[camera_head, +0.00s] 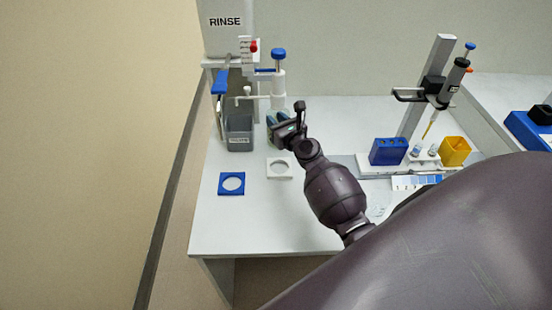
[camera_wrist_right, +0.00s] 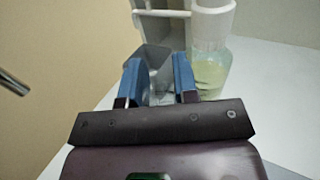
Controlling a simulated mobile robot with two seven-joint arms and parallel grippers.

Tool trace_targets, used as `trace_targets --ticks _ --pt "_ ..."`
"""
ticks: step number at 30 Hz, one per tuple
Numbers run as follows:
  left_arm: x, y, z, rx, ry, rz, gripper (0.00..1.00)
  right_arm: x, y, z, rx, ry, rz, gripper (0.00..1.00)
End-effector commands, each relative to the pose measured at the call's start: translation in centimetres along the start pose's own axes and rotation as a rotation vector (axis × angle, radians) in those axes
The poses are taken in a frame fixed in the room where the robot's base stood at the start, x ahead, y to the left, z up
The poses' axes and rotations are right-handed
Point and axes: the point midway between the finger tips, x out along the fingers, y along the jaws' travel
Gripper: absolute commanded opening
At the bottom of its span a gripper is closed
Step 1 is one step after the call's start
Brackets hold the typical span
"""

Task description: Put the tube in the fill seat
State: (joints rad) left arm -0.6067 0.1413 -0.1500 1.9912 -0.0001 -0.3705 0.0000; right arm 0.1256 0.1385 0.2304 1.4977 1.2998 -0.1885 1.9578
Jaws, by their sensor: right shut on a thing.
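My right gripper (camera_head: 285,128) is at the back left of the bench, beside the grey basin of the rinse station. In the right wrist view its blue fingers (camera_wrist_right: 158,88) are shut on a pale, clear thing, seemingly the tube (camera_wrist_right: 160,86), whose outline blends with the grey basin behind it. In the head view the gripper hides it. A white square plate with a round ring (camera_head: 279,168) lies just in front of the gripper. I cannot tell which spot is the fill seat. My left gripper is not in view.
The grey basin (camera_head: 239,132) stands left of the gripper. A bottle with pale green liquid (camera_wrist_right: 210,72) is close to the right finger. A blue ringed plate (camera_head: 232,183) lies front left. A blue rack (camera_head: 388,151), yellow box (camera_head: 455,151) and pipette stand (camera_head: 428,85) are right.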

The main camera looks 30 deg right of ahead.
Motion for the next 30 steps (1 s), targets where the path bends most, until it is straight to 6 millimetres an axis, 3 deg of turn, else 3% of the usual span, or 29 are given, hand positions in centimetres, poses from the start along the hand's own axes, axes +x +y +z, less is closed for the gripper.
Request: trace_targets --ticks 3,16,19,27,30 --pt "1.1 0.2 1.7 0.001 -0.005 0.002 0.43 -0.1 -0.1 -2.5 -0.002 0.004 0.0 0.06" --pt "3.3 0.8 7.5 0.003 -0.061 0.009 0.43 -0.1 0.0 -8.3 -0.001 0.007 0.0 0.06" --pt "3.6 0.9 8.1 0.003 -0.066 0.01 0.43 -0.1 0.0 -9.0 -0.002 0.005 0.0 0.06" --pt "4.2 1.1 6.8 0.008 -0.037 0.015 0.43 0.0 0.0 -9.5 0.0 -0.001 -0.001 0.06" --pt "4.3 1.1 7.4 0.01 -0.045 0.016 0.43 0.0 0.0 -10.2 -0.001 0.002 0.0 0.06"
